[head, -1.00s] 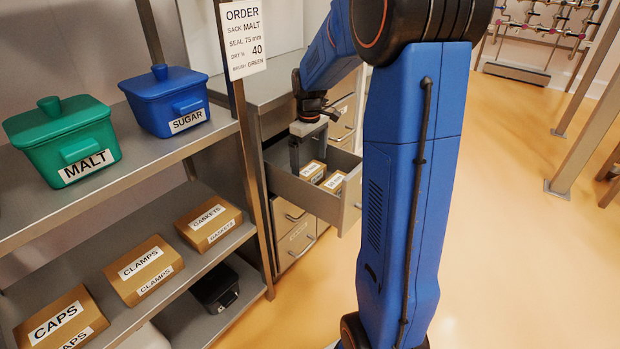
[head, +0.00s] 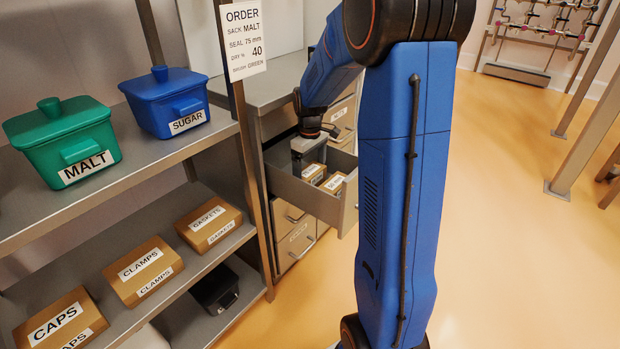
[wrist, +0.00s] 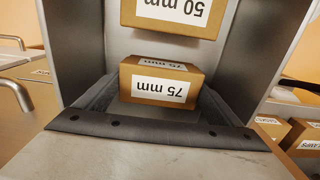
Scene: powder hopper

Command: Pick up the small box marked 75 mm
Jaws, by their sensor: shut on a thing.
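The small box marked 75 mm (wrist: 160,84) is a brown carton with white labels, upside down in the wrist view, inside the open drawer. My gripper (wrist: 152,96) has its two grey fingers on either side of it and is shut on it. In the head view my gripper (head: 297,160) reaches down into the drawer (head: 307,194). The fingertips and the held box are mostly hidden there. Another box marked 50 mm (wrist: 172,14) lies just beyond it in the wrist view, apart from the fingers.
The drawer walls stand close around my gripper. In the head view, the shelf (head: 205,135) at left holds a green MALT bin (head: 62,145), a blue SUGAR bin (head: 165,103) and several cartons.

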